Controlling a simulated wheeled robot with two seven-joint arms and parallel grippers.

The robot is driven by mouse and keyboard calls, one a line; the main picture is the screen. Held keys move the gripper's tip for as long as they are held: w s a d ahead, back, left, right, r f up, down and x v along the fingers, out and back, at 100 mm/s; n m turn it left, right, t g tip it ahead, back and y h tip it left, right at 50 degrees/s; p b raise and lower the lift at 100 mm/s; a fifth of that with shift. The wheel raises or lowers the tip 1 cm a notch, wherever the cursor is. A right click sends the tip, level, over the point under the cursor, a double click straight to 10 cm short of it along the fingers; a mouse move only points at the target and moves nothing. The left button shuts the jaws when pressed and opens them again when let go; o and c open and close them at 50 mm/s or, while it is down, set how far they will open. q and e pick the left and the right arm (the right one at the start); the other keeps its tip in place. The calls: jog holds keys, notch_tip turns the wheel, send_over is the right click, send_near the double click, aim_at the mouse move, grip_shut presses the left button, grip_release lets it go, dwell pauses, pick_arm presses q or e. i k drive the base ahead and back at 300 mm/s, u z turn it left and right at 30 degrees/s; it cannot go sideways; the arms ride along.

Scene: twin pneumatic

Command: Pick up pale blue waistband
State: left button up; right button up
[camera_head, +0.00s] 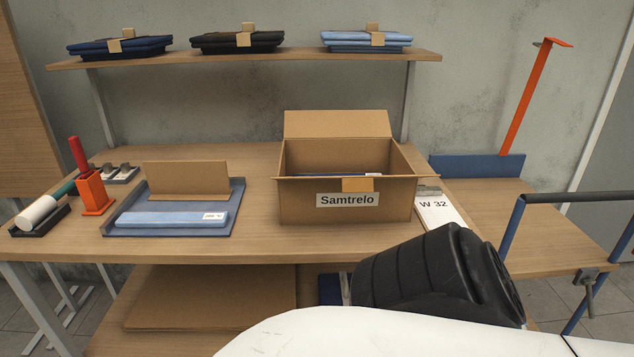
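A pale blue folded strip (160,219), which looks like the waistband, lies flat in a shallow blue tray (237,198) on the left half of the workbench. A small white label is on its right end. An upright cardboard divider (186,174) stands in the tray behind it. A folded pale blue stack (343,41) with a cardboard tag sits on the upper shelf at right. Neither gripper is in view. A black and white part of my own body fills the lower right of the head view, with no fingers showing.
An open cardboard box (300,209) labelled Samtrelo stands right of the tray, with a little blue inside. An orange holder (95,196) and a white roller (38,212) are at left. Two dark folded stacks sit on the shelf. Bare wood separates tray and box.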

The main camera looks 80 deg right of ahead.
aim_at(210, 219)
jog(key=z, duration=2.05)
